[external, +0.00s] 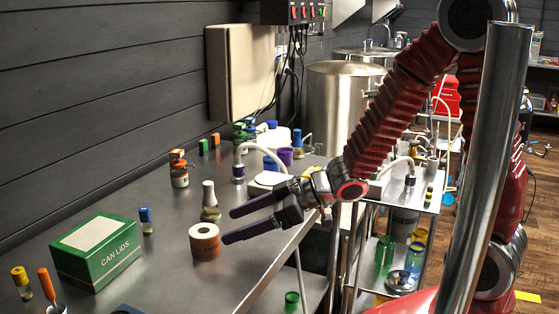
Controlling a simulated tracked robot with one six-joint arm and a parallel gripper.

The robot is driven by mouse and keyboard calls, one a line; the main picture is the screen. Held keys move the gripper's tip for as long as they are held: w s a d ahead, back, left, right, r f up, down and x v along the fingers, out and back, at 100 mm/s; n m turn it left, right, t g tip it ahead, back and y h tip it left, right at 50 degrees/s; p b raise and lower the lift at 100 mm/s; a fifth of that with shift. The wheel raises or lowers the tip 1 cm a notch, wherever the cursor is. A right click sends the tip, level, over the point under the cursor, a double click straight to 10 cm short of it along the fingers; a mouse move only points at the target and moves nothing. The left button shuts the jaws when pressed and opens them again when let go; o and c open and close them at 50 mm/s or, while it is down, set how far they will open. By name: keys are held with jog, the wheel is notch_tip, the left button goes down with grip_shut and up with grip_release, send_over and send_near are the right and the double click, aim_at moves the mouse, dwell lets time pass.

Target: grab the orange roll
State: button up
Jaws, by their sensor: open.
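The orange roll (205,241) is a short ring with a pale top and a dark hole, resting upright on the steel table. My gripper (228,225) is open, its two purple fingers pointing left toward the roll. In the picture the lower finger's tip lies close to the roll's right side and the upper finger's tip is above and right of it. I cannot tell whether the finger touches the roll. No object shows held between the fingers.
A flask (209,203) with a pale stopper stands just behind the roll. A green CAN LIDS box (98,252) and a blue-capped vial (146,221) are to the left. An orange-capped jar (179,174) stands further back. Bare steel tabletop (190,285) lies in front of the roll.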

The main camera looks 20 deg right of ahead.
send_near(191, 252)
jog(key=shift+w+a+r, duration=0.1)
jog(key=shift+w+a, duration=0.2)
jog(key=shift+a, duration=0.35)
jog(key=shift+w+a, duration=0.3)
jog(key=shift+a, duration=0.3)
jog(key=shift+w+a+r, duration=0.1)
jog(key=shift+w+a, duration=0.2)
jog(key=shift+a, duration=0.35)
jog(key=shift+x, duration=2.6)
jog(key=shift+r, duration=0.1)
jog(key=shift+c, duration=0.3)
jog(key=c, duration=1.1)
jog(key=shift+c, duration=0.2)
notch_tip(191, 252, up, 10)
